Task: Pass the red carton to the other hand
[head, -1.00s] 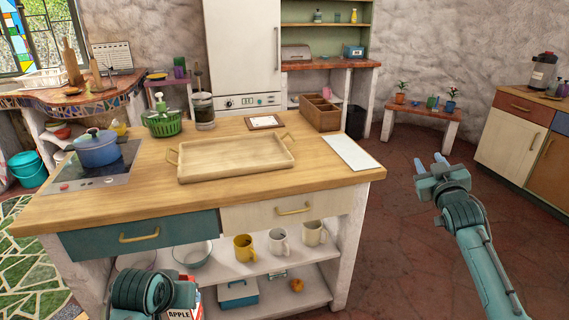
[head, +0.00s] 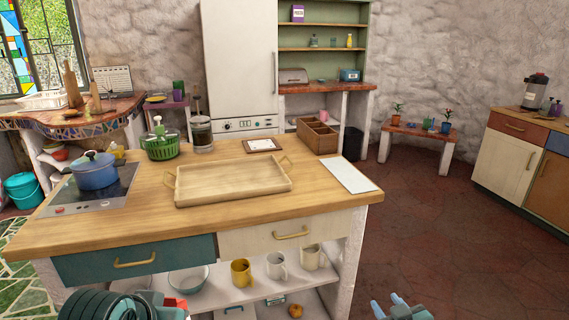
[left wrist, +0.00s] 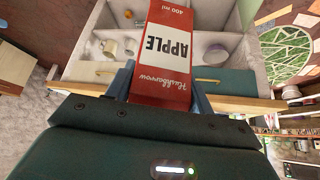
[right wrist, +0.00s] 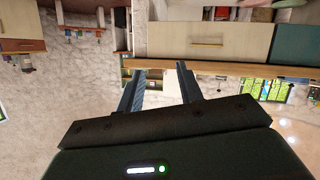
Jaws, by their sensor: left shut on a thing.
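The red carton (left wrist: 168,55), with a white label reading APPLE, is held between the two fingers of my left gripper (left wrist: 160,88) in the left wrist view. In the head view only a small red part of the carton (head: 177,303) shows at the bottom edge, beside my left wrist; the rest is hidden or out of frame. My right gripper (head: 390,306) is at the bottom edge of the head view, right of the island and well apart from the carton. In the right wrist view its fingers (right wrist: 160,82) are apart with nothing between them.
The floor (head: 440,235) to the right is clear.

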